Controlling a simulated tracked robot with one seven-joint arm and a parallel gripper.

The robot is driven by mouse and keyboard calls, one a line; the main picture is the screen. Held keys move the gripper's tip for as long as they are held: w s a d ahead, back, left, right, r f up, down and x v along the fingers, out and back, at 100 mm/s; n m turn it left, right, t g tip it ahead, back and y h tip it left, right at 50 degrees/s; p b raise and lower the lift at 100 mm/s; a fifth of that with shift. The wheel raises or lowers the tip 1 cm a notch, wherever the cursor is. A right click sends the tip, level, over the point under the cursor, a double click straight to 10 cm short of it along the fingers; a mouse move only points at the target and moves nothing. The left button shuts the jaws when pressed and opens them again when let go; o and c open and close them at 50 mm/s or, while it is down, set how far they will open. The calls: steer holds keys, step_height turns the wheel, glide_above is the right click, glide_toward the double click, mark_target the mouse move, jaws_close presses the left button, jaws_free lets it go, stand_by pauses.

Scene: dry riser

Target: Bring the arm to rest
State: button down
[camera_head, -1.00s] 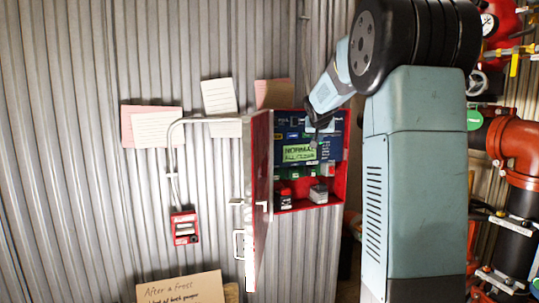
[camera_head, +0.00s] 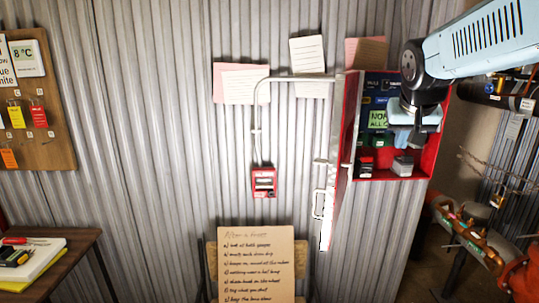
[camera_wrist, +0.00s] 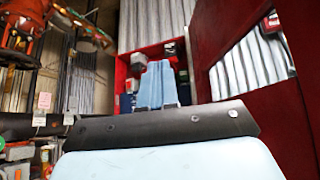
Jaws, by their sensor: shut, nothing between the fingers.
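My arm reaches in from the upper right in the head view, with the wrist bent downward. My gripper (camera_head: 416,138) hangs in front of the right part of the open red cabinet (camera_head: 425,163) and covers part of the inside. In the wrist view its two pale blue fingers (camera_wrist: 158,82) are together with nothing between them, and the cabinet lies behind them. I cannot tell how far the fingertips are from the cabinet. A green display panel (camera_head: 377,119) inside is partly hidden by my gripper.
The cabinet door (camera_head: 340,165) stands open to the left of my gripper. A small red box (camera_head: 264,182) is on the corrugated wall. A handwritten board (camera_head: 256,262) stands below. Pipes (camera_head: 470,235) are at the right, and a side table (camera_head: 75,262) is at the left.

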steer(key=s+a+f+n+y, duration=0.1)
steer(key=s+a+f, duration=0.2)
steer(key=s, duration=0.5)
steer(key=s+a+f+n+g+y, duration=0.1)
steer(key=s+a+f, duration=0.2)
steer(key=s+f, duration=0.2)
steer(key=s, duration=0.3)
steer(key=shift+a+g, duration=0.25)
steer(key=shift+g, duration=0.05)
